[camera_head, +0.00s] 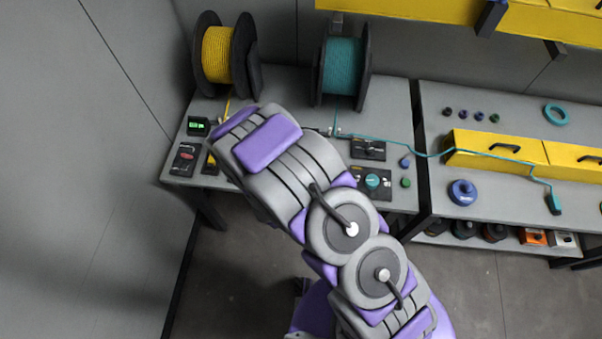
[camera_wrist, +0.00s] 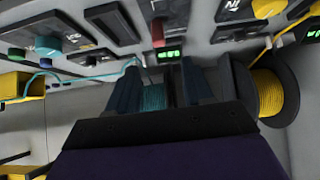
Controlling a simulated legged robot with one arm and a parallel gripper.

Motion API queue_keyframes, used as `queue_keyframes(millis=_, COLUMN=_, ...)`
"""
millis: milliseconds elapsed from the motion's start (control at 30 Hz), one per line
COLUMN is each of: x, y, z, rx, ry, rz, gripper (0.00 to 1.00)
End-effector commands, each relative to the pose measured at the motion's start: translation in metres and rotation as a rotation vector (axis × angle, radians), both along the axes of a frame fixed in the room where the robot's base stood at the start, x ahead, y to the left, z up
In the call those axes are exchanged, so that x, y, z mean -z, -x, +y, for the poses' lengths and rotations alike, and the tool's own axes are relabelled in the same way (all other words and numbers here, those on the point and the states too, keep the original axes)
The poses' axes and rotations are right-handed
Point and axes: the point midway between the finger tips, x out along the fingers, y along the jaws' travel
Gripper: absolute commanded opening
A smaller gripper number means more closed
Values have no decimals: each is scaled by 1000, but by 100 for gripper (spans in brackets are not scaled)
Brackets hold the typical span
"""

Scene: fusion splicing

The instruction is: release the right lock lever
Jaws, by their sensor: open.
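I cannot tell for sure which part is the right lock lever. A black panel (camera_head: 368,149) with a small dark lever-like part lies right of my arm in the head view. A panel with a teal knob (camera_head: 372,181) is in front of it; the knob also shows in the wrist view (camera_wrist: 48,45). A red knob (camera_wrist: 157,35) stands beside a green display (camera_wrist: 170,55), just beyond my fingertips in the wrist view. My gripper (camera_wrist: 160,88) is open, with nothing held between its fingers. My arm hides it and the middle of the bench in the head view.
A yellow spool (camera_head: 217,54) and a teal spool (camera_head: 341,66) stand at the bench's back. A teal cable (camera_head: 400,146) runs right across to the neighbouring bench. A green-lit display (camera_head: 197,126) and black panel (camera_head: 184,159) are at the left edge. Yellow shelving (camera_head: 440,17) hangs above.

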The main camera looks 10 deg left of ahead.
Motion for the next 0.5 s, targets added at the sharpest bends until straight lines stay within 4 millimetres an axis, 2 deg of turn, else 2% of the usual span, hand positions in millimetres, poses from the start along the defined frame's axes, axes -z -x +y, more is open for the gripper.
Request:
queue_keyframes(millis=33, x=-7, y=3, z=0, rx=-1, ry=3, rz=4, gripper=51)
queue_keyframes(millis=200, x=-13, y=11, z=0, rx=0, ry=1, rz=5, gripper=51)
queue_keyframes(millis=500, x=-16, y=16, z=1, rx=-1, ry=-1, rz=1, gripper=51)
